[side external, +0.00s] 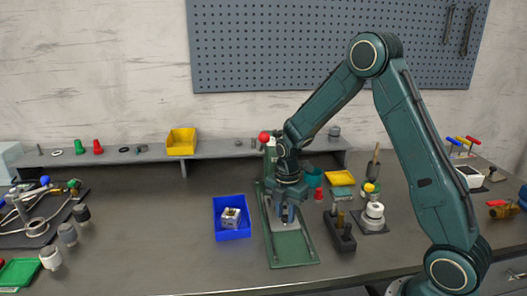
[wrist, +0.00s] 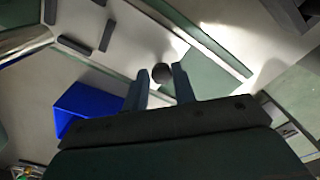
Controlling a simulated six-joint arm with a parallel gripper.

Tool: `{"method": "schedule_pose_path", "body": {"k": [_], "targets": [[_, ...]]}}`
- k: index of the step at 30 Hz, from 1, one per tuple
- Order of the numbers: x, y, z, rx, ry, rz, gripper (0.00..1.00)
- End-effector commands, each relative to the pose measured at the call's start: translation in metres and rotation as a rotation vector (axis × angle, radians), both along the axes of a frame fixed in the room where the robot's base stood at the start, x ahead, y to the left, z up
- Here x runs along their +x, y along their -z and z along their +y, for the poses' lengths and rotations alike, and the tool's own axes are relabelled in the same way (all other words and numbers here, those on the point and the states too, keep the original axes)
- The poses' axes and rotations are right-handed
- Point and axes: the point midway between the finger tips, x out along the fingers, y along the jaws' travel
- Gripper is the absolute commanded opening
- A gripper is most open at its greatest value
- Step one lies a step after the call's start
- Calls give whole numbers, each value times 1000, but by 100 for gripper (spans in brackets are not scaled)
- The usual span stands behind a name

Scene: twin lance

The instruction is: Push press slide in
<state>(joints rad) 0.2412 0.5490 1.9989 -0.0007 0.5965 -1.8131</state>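The press has a long green base (side external: 292,250) on the bench, with a light grey slide plate (side external: 284,225) on it. A red ball knob (side external: 264,137) shows at the back of the press, partly behind my arm. My gripper (side external: 287,216) is low over the press base, pointing down. In the wrist view, the two fingers of my gripper (wrist: 160,80) stand apart. A dark round knob (wrist: 162,73) shows between the fingertips, close to the right finger; I cannot tell whether they touch. My gripper hides the middle of the press in the side view.
A blue bin (side external: 217,232) with a metal block (side external: 231,217) in it stands just left of the press. A black fixture (side external: 341,235) and a round grey stand (side external: 372,217) are close on the right.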

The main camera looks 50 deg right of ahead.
Motion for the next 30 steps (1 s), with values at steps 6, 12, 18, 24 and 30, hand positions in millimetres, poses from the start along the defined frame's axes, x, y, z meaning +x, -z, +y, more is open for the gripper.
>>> {"method": "schedule_pose_path", "body": {"k": [6,12,18,24,30], "targets": [[2,-1,-2,-4,3,-8,45],[2,-1,-1,-2,2,-5,45],[2,-8,-1,-2,2,-5,45],[2,-29,-1,-3,2,-8,45],[2,-62,-1,-4,2,-10,45]]}}
